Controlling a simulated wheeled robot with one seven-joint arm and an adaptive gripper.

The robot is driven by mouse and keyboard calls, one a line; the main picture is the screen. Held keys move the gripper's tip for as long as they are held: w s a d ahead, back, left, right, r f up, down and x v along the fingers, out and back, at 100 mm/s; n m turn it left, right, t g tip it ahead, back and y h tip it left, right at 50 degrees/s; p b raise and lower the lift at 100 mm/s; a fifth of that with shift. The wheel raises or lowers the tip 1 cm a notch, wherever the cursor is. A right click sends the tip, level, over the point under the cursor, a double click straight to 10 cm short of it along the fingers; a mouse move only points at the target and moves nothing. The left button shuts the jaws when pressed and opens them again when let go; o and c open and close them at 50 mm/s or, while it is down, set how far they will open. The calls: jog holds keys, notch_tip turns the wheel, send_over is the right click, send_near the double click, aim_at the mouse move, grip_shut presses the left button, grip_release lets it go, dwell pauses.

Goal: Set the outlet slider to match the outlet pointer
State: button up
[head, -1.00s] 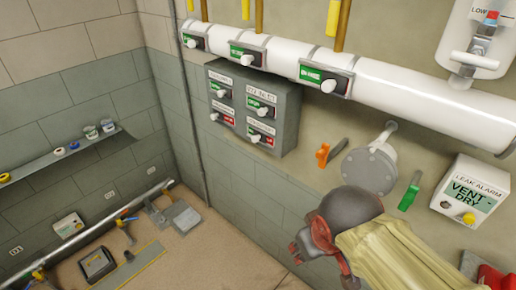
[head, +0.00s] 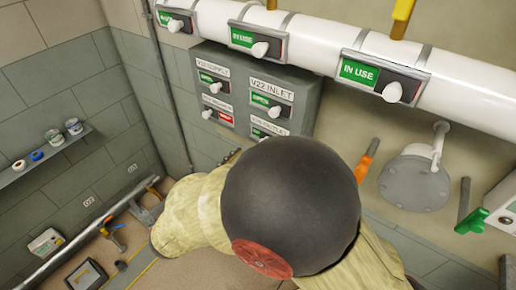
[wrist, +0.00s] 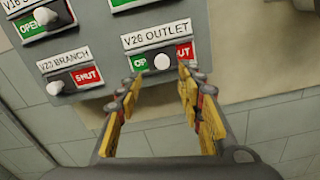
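The V26 OUTLET slider's white knob (wrist: 162,62) stands near the middle of its track in the wrist view. Part of the green OPEN plate shows to its left and part of the red SHUT plate to its right. My gripper (wrist: 160,77) is open, one yellow-padded finger on each side just below the knob; contact cannot be told. In the head view, the outlet slider's green plate (head: 257,133) shows low on the grey panel (head: 307,100); my dark arm joint hides the rest and my gripper. I cannot make out an outlet pointer.
The V23 BRANCH slider (wrist: 68,80) sits left of the outlet and shows red. A white pipe (head: 465,95) with IN USE sliders runs above the panel. Orange (head: 368,155) and green (head: 472,220) handles flank a round flange (head: 414,182) at right.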

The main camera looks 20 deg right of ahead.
jog(key=b+x, duration=0.1)
jog(key=x, duration=0.5)
jog(key=shift+d+b, duration=0.35)
jog(key=shift+d, duration=0.05)
jog(key=shift+w, duration=0.15)
jog(key=shift+c, duration=0.5)
grip_shut()
